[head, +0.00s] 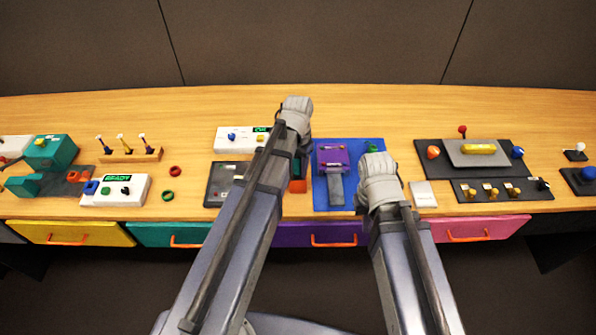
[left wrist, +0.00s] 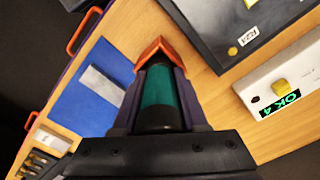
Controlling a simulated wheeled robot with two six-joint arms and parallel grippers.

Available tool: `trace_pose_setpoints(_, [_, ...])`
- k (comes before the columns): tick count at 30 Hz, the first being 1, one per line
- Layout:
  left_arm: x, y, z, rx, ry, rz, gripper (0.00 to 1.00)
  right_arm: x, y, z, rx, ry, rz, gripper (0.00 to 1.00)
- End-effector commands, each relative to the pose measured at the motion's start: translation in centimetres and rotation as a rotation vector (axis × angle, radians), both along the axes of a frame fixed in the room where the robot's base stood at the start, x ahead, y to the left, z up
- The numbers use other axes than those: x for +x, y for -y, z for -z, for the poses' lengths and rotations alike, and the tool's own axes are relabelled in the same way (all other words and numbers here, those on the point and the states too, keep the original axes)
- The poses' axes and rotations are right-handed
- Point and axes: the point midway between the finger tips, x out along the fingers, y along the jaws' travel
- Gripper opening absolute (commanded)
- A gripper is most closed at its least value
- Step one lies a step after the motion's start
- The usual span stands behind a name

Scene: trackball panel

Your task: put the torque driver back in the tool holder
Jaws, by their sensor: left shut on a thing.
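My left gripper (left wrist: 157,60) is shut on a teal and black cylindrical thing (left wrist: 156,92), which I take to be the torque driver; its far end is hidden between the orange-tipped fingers. In the head view the left gripper (head: 298,185) points down between the dark panel and the blue mat, its arm covering most of it. A wooden rack (head: 130,156) with three slender upright tools stands at the left; it may be the tool holder, but I cannot tell. My right gripper (head: 377,183) is over the right edge of the blue mat, its fingers hidden.
The blue mat (head: 320,197) carries a purple device (head: 333,157) and a grey block (head: 336,188). A dark panel (head: 218,190) and a white box with a green display (head: 228,145) are left of my left gripper. Bare wood lies along the back.

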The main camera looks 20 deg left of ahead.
Motion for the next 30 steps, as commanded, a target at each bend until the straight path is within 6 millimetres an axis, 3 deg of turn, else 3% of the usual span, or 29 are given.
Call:
trace_pose_setpoints(10, [0.00,0.00,0.34,0.000,0.000,0.000,0.00,0.00,0.00,0.34,0.000,0.000,0.000,0.00])
trace_pose_setpoints(11, [-0.01,0.00,0.23,0.000,0.000,0.000,0.45,0.00,0.00,0.23,0.000,0.000,0.000,0.00])
trace_pose_setpoints(18, [0.00,0.00,0.17,0.000,0.000,0.000,0.72,0.00,0.00,0.17,0.000,0.000,0.000,0.00])
trace_pose_setpoints(30, [0.00,0.00,-0.24,0.000,0.000,0.000,0.72,0.00,0.00,-0.23,0.000,0.000,0.000,0.00])
